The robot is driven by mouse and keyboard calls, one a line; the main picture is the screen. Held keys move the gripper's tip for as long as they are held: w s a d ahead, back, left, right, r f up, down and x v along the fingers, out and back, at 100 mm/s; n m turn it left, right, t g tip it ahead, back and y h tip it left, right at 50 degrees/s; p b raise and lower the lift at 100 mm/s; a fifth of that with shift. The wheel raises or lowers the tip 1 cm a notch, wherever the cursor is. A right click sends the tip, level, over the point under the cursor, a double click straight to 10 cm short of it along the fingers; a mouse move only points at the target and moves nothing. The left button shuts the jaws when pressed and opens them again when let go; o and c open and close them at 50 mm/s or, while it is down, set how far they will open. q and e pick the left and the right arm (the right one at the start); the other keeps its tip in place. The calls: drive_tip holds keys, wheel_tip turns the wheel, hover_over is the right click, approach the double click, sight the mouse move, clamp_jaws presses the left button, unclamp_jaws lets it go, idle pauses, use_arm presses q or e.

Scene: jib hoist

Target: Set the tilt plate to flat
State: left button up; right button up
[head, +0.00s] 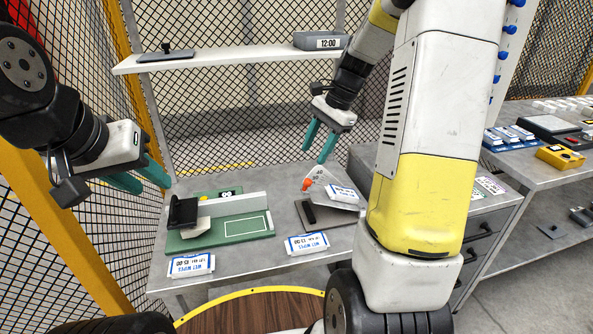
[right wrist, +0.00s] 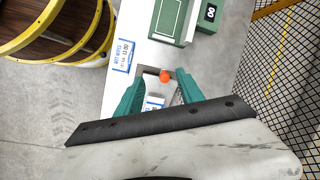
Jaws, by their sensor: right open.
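The tilt plate (head: 334,211) is a grey plate on the workbench, right of centre, and looks sloped; its exact angle is unclear. A white scale (head: 319,174) with an orange knob or pointer (head: 307,184) stands at its back edge. A dark bar lies at its left side. My right gripper (head: 315,155) is open and empty above the scale, fingers pointing down. In the right wrist view the orange knob (right wrist: 164,76) shows between the fingertips, apparently untouched. My left gripper (head: 154,187) is open and empty above the bench's left side.
A green board fixture (head: 250,226) with a black block (head: 184,211) sits left of the plate. Mesh fencing stands left and back; another bench (head: 545,180) stands right.

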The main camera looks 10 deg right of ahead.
sight(308, 179)
drive_tip(key=w+f+m, duration=0.1)
drive_tip(key=f, duration=0.3)
drive_tip(key=w+f, duration=0.1)
drive_tip(key=f, duration=0.3)
drive_tip(key=w+a+f+m, duration=0.1)
drive_tip(key=f, duration=0.3)
drive_tip(key=shift+f+m+g, duration=0.3)
drive_tip(key=shift+f+g, duration=0.1)
clamp_jaws()
drive_tip(key=shift+w+r, duration=0.1)
idle(0.7)
